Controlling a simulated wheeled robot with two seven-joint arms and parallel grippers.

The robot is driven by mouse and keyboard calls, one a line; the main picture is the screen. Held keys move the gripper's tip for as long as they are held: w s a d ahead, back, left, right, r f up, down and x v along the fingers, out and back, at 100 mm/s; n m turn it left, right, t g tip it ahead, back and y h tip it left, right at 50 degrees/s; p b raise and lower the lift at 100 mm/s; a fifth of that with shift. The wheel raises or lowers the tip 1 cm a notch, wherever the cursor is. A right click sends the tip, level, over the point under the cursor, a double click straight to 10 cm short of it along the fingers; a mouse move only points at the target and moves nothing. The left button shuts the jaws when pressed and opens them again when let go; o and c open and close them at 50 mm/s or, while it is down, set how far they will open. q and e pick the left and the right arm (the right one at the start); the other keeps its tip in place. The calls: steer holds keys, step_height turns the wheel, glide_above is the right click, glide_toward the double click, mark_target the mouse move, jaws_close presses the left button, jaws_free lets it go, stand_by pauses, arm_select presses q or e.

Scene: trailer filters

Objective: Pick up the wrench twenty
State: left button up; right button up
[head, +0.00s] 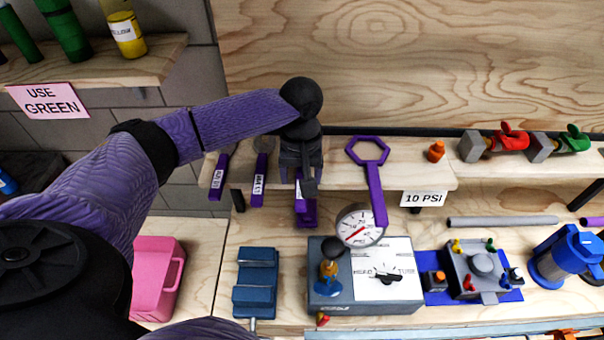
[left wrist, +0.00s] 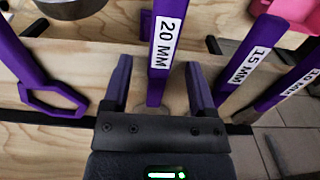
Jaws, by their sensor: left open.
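The purple wrench labelled 20 MM (left wrist: 161,62) lies on the wooden shelf, its handle pointing out past the shelf's front edge. In the left wrist view its handle runs between the two fingers of my left gripper (left wrist: 158,82), which are open with a gap on each side. In the head view my left gripper (head: 303,185) is over this wrench and hides most of it. A 15 MM wrench (left wrist: 237,70) and another smaller labelled wrench (left wrist: 290,88) lie beside it. A larger hexagon-ended purple wrench (head: 374,185) lies on its other side. My right gripper is not in view.
The shelf (head: 420,168) also holds an orange piece (head: 436,151) and red and green valves (head: 508,138). Below are a pressure gauge (head: 359,226), a grey control box (head: 338,296), a blue holder (head: 255,282) and a pink bin (head: 153,285). A wooden wall stands behind the shelf.

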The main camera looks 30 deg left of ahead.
arm_select(q)
steer(key=shift+f, duration=0.1)
jaws_close()
stand_by(1.3)
